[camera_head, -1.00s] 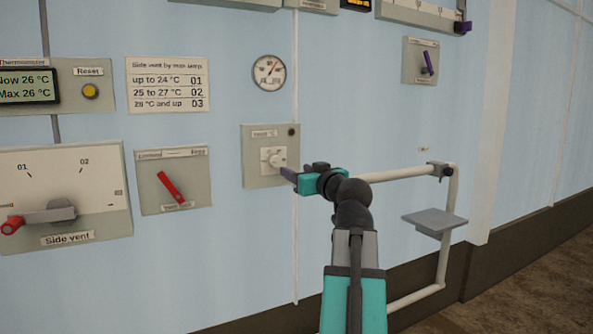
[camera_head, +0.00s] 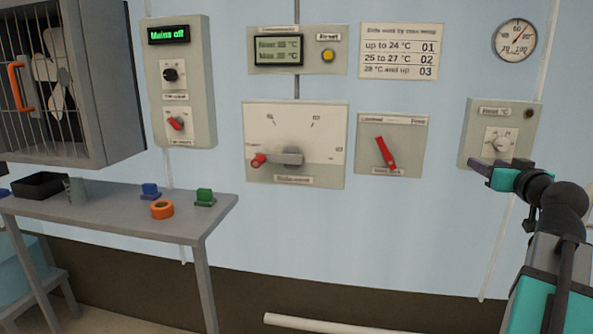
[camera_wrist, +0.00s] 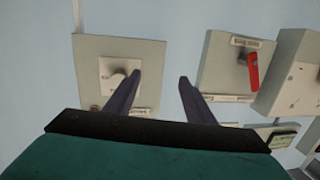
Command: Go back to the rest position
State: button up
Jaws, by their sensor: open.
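The box with the red lever (camera_wrist: 253,70) is to the right of the fingers. No contact with either box can be made out.
The side vent panel (camera_head: 262,120) and the red lever box (camera_head: 408,165) are on the wall left of my gripper. A grey table (camera_head: 110,222) with small blue, green and orange items stands at the left, below a fan cage (camera_head: 120,130). A pale rail (camera_head: 325,323) runs low in front.

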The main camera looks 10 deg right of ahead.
jog(key=w+a+f+n+g+y+p, duration=0.1)
jog(key=w+a+f+g+y+p, duration=0.2)
jog(key=w+a+f, duration=0.6)
jog(key=w+a+f+n+y+p, duration=0.1)
jog(key=w+a+f+y+p, duration=0.1)
jog(key=w+a+f+p, duration=0.65)
jog(key=s+a+f+n+g+y+p, duration=0.1)
jog(key=s+a+f+g+y, duration=0.2)
jog(key=a+f, duration=0.75)
jog(key=s+a+f+n+g+p, duration=0.1)
jog(key=s+a+f+g, duration=0.45)
jog(key=f, duration=0.85)
jog(key=s+a+f+n+g+p, duration=0.1)
jog(key=s+a+f+g+p, duration=0.45)
jog(key=s+a+f, duration=1.15)
jog(key=s+d+f+g+h+p, duration=0.1)
jog(key=s+d+f+g+h, duration=0.1)
jog(key=s, duration=0.9)
jog(key=s+d+f+m+g+h+p, duration=0.1)
jog(key=s+d+f+g, duration=0.1)
jog(key=s, duration=0.9)
jog(key=shift+d+f+m+g+h, duration=0.15)
jog(key=shift+d+m+g+h, duration=0.15)
jog(key=shift+d+g+h, duration=0.25)
jog(key=shift+d, duration=0.1)
jog(key=shift+c, duration=0.3)
